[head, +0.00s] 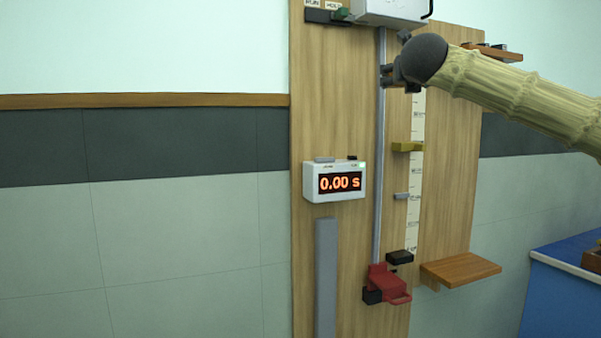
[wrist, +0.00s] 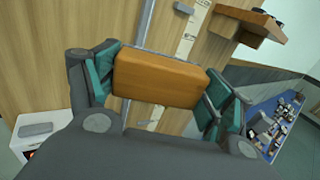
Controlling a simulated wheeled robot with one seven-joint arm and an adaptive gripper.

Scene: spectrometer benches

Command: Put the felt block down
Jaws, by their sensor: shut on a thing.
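The felt block (wrist: 160,78) shows in the wrist view as an orange-brown block with rounded edges. My gripper (wrist: 158,88) is shut on it, with teal pads at its left and right sides. In the head view my gripper (head: 388,76) is high up in front of the wooden board, beside the upper part of the vertical metal rail (head: 380,150). The block cannot be made out in the head view.
A small shelf (head: 460,270) juts from the board's lower right. A higher shelf (wrist: 247,20) holds small items. A timer (head: 335,182) reads 0.00 s. A red clamp-like part (head: 386,281) is at the rail's foot. A blue bench (head: 570,285) stands right.

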